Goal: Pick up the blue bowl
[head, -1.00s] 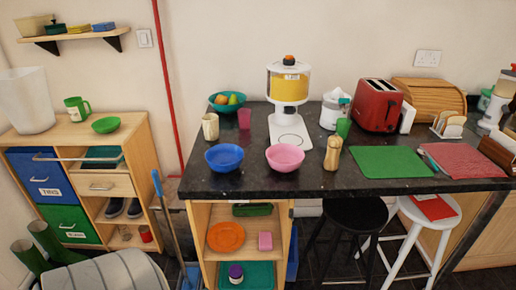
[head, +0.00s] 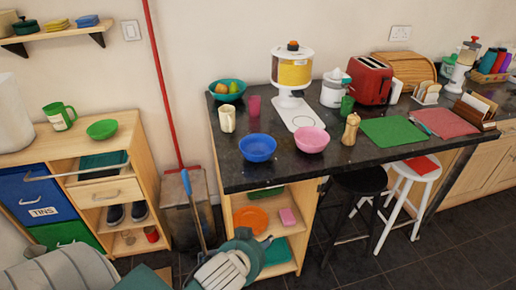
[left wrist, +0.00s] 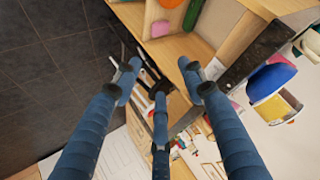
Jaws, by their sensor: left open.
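The blue bowl (head: 258,148) stands upright and looks empty near the front edge of the dark counter, in the head view. The pink bowl (head: 311,140) is just right of it. My left gripper (head: 240,262) is low in front of the counter's shelf unit, below and apart from the blue bowl. In the left wrist view its fingers (left wrist: 160,85) are spread with nothing between them. A blue shape (left wrist: 270,80) at the right of that view may be the bowl; I cannot tell for sure. My right gripper is not in view.
A cream mug (head: 228,119) and a pink cup (head: 254,105) stand behind the blue bowl. A white dispenser (head: 293,80) and a pepper mill (head: 351,128) are to the right. The dark counter edge (head: 290,178) overhangs shelves holding an orange plate (head: 251,218).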

